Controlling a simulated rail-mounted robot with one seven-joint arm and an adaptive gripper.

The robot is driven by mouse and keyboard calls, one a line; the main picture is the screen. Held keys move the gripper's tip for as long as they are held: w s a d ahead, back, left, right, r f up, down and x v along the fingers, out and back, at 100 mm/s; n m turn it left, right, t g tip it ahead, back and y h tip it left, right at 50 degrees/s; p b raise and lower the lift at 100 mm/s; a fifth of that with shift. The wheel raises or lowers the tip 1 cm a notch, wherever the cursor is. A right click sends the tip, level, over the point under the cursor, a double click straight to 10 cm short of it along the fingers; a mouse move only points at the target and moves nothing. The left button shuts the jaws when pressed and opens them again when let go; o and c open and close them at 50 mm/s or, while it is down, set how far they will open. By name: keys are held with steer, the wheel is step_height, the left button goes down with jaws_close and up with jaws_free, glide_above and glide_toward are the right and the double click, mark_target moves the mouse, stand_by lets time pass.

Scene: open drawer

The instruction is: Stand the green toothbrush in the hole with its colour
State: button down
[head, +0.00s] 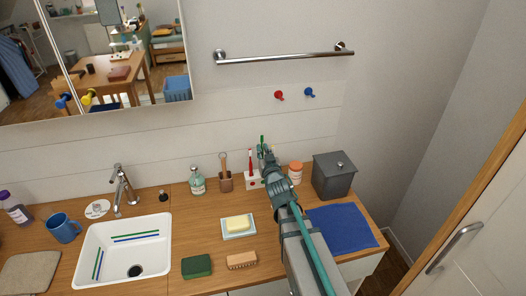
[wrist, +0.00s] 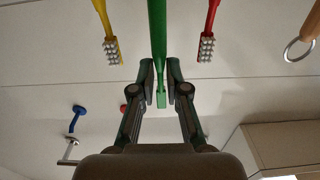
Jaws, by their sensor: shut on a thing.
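The green toothbrush (head: 262,139) is upright, held in my gripper (head: 266,154) above the back of the counter. In the wrist view, which is upside down, the green toothbrush (wrist: 157,30) runs between the fingers of my gripper (wrist: 160,82). A red toothbrush (head: 250,158) stands in the white holder (head: 251,182), which has a red mark on its front. In the wrist view a yellow toothbrush (wrist: 106,32) and the red toothbrush (wrist: 208,30) flank the green one. The green toothbrush's lower end and the rest of the holder are hidden by my arm, so I cannot tell whether it is in a hole.
A brown cup (head: 225,183) with a wooden-handled item stands left of the holder. An orange-lidded jar (head: 295,172) and a grey bin (head: 334,177) stand to the right. A soap dish (head: 238,228), green sponge (head: 197,266) and brush (head: 242,260) lie in front.

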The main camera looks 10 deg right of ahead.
mark_target(262, 135)
steer(key=shift+f+b, duration=2.85)
steer(key=shift+f, duration=0.25)
steer(key=c, duration=1.1)
jaws_free()
steer(key=shift+r, duration=0.1)
step_height(262, 135, up, 12)
steer(key=p, duration=1)
steer(key=shift+f, duration=0.25)
steer(key=shift+w+r, duration=0.15)
steer(key=shift+w, duration=0.1)
steer(key=shift+w+d+g+h, duration=0.1)
steer(key=shift+w+g+h, duration=0.15)
steer(key=shift+g, duration=0.25)
steer(key=shift+w+d+m+g+b, duration=0.15)
steer(key=shift+m+g+b, duration=0.15)
steer(key=shift+b, duration=0.15)
